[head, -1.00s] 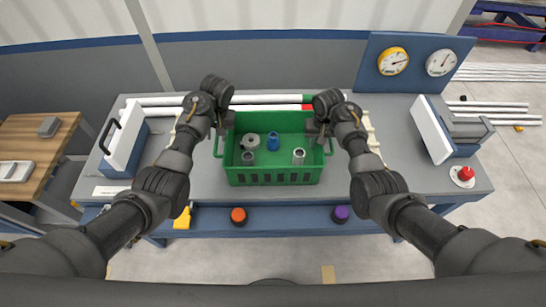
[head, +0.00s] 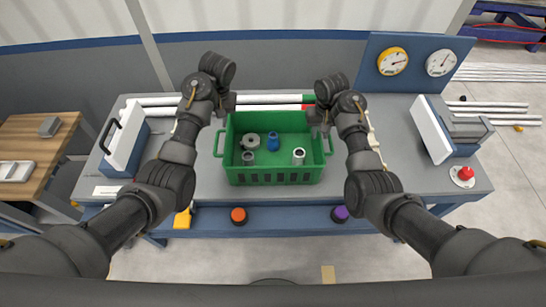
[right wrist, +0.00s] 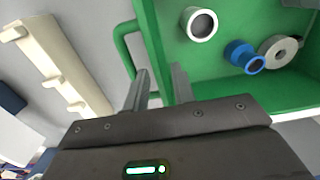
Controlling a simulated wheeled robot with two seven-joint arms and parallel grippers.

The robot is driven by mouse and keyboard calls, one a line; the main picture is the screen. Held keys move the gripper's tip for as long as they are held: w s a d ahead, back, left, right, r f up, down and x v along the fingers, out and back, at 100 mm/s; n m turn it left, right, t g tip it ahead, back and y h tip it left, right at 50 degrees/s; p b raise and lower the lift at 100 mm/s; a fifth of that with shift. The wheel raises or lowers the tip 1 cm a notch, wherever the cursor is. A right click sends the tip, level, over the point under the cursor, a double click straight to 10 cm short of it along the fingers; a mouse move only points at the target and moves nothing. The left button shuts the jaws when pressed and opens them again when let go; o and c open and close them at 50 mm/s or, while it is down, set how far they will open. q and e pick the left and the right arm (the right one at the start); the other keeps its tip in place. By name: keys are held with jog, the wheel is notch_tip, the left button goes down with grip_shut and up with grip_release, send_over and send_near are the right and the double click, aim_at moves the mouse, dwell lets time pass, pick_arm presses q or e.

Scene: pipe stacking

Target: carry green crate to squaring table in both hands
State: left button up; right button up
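The green crate (head: 275,178) sits upright on the grey-topped table (head: 420,180) in the head view, with a loop handle at each end. It holds a blue fitting (head: 272,141) and several grey ones. My left gripper (head: 227,104) is above the crate's back left corner; its fingers are too small to judge. My right gripper (head: 319,116) is by the right end, near the right handle (head: 329,145). In the right wrist view its two fingers (right wrist: 160,88) are apart, with nothing clamped between them, close to the handle (right wrist: 122,48). Whether this table is the squaring table is not clear.
White pipes (head: 265,98) lie behind the crate. A blue and white case (head: 125,140) stands left, another (head: 437,130) right. A red button (head: 465,173) is at the right edge. Orange (head: 238,214) and purple (head: 340,212) knobs are on the front.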

notch_tip(320, 180, up, 6)
jog(key=shift+r, duration=0.25)
jog(key=shift+f, duration=0.1)
dwell(0.4)
